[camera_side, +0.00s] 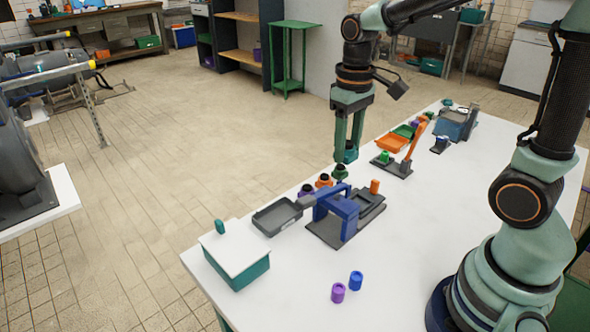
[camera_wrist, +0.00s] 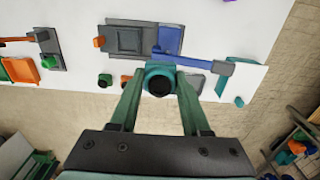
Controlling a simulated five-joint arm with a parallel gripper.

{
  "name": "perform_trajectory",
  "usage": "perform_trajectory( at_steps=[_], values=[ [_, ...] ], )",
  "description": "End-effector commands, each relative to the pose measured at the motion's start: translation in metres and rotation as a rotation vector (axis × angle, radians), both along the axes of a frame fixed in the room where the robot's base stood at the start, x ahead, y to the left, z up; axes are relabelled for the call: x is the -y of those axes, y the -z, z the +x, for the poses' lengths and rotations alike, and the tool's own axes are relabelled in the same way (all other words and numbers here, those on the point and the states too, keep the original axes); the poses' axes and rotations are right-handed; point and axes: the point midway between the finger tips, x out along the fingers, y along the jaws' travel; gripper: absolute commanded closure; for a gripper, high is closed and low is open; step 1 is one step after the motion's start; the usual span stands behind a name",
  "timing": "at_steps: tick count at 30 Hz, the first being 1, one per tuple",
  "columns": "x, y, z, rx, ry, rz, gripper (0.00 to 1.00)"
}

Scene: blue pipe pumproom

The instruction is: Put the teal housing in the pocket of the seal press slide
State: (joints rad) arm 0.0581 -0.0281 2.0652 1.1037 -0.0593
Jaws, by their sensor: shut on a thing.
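My gripper (camera_side: 347,148) is shut on the teal housing (camera_side: 351,155), holding it in the air above the row of parts at the table's far edge. In the wrist view the teal housing (camera_wrist: 158,66), with a dark round opening, sits between the fingertips of my gripper (camera_wrist: 158,82). The seal press (camera_side: 336,203) has a blue arch on a dark grey base. Its grey slide (camera_side: 371,205) lies to the right of the arch, with an orange knob (camera_side: 374,187). The square pocket (camera_wrist: 129,39) shows in the wrist view and looks empty. The housing is apart from the slide.
Green (camera_side: 340,173), orange (camera_side: 323,181) and purple (camera_side: 306,190) housings stand below my gripper, behind the press. A grey tray (camera_side: 277,217) and a white-lidded teal box (camera_side: 236,255) lie left. Purple (camera_side: 338,293) and blue (camera_side: 356,281) cylinders stand in front. An orange-levered station (camera_side: 412,145) stands right.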

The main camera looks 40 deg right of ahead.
Motion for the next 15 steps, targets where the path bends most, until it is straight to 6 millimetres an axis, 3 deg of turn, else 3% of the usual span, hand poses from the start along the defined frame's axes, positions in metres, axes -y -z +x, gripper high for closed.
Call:
perform_trajectory(
  at_steps=[3, 9, 12, 15],
  values=[
    [0.033, -0.017, 0.004, 0.004, 0.019, -0.001, 1.00],
    [0.072, -0.037, 0.003, 0.002, 0.024, -0.001, 1.00],
    [0.080, -0.035, 0.001, -0.002, 0.023, 0.000, 1.00],
    [0.081, -0.018, 0.001, -0.006, 0.022, 0.001, 1.00]
  ],
)
